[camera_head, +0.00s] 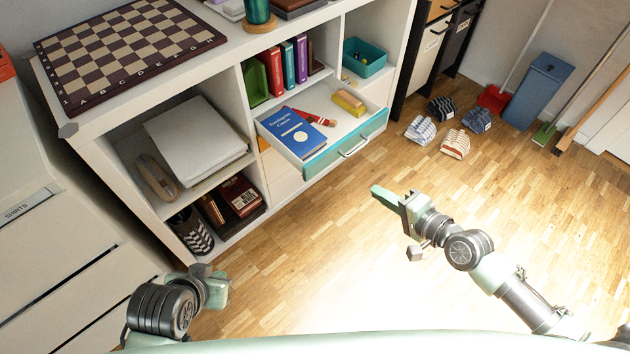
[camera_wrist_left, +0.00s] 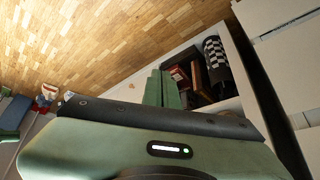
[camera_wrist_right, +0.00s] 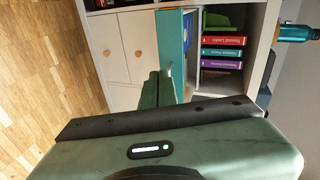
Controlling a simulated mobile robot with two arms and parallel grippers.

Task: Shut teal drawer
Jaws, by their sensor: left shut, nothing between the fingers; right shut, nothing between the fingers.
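The teal drawer (camera_head: 345,145) is pulled out of the white shelf unit, with a teal front and a pale bar handle (camera_head: 355,147). A blue book (camera_head: 292,132), a red item (camera_head: 312,117) and a yellow block (camera_head: 349,102) lie inside it. The drawer's teal front also shows in the right wrist view (camera_wrist_right: 173,48). My right gripper (camera_head: 378,191) is shut and empty, in front of and below the drawer front, apart from it in the head view. My left gripper (camera_head: 222,288) is at the lower left, away from the drawer; its fingers show shut and empty in the left wrist view (camera_wrist_left: 161,88).
A chessboard (camera_head: 125,48) lies on top. The wooden floor before the drawer is clear.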

